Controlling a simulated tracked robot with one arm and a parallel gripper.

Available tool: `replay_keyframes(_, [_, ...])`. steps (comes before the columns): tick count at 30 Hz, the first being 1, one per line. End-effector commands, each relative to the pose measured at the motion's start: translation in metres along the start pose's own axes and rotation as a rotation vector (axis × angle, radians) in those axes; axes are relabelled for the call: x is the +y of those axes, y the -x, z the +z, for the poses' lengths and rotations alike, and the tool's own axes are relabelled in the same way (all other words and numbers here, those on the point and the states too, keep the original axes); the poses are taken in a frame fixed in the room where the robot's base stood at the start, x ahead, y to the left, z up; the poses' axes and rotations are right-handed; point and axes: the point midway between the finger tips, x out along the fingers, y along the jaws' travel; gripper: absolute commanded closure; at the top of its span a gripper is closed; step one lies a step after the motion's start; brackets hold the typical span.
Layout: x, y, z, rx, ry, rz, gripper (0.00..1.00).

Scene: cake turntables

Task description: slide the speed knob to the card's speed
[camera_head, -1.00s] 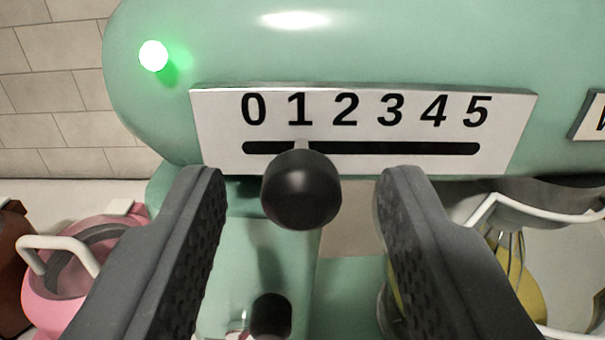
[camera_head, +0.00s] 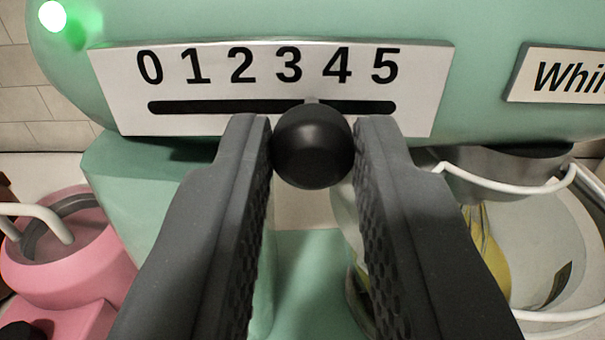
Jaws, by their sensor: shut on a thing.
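The black round speed knob (camera_head: 312,147) stands out from the slot of a white scale plate (camera_head: 120,85) numbered 0 to 5, on a mint-green mixer (camera_head: 480,20). Its stem sits between 3 and 4, about midway. My gripper (camera_head: 312,140) is shut on the knob, with one dark finger on each side of it. A white card (camera_head: 560,75) on the mixer at the right shows "Whi"; the rest is cut off by the picture edge.
A green light (camera_head: 52,16) glows at the upper left. A pink appliance (camera_head: 75,255) with a white handle stands at the lower left. A bowl (camera_head: 555,235) with a white rim and a yellow thing inside is at the lower right.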

Motion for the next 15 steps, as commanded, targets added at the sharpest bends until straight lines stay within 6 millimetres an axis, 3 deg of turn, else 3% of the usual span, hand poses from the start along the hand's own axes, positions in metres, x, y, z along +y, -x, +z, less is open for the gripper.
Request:
replay_keyframes(11, [-0.0059,0.0030,-0.0030,0.005,-0.003,-0.020,1.00])
replay_keyframes(12, [-0.0062,0.0031,-0.0030,0.005,-0.003,-0.021,0.74])
replay_keyframes(14, [-0.0066,0.0031,-0.0027,0.005,-0.002,-0.021,0.58])
replay_keyframes(15, [-0.0067,0.0032,-0.0025,0.004,-0.002,-0.021,0.58])
